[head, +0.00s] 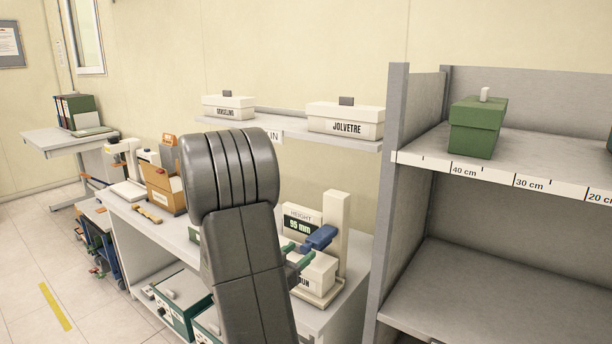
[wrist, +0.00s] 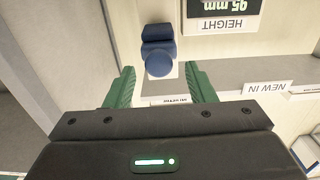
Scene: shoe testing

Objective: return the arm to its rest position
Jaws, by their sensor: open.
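My gripper (head: 298,254) shows its green fingers beside the height gauge (head: 336,215) on the bench. In the wrist view the fingers (wrist: 161,80) stand apart with nothing held between them. The gauge's blue part (head: 320,237) lies just beyond the fingertips and also shows in the wrist view (wrist: 158,58). The gauge display reads 95 mm. A white box (head: 318,272) sits under the blue part, its label partly hidden. My dark arm fills the middle of the head view and hides part of the bench.
A wall shelf (head: 290,133) holds two white boxes, one marked JOLVETRE (head: 345,122). A grey rack (head: 392,190) at right holds a green box (head: 477,128) above a centimetre scale. An orange-brown carton (head: 164,188) stands on the bench left of my arm. Floor is open at lower left.

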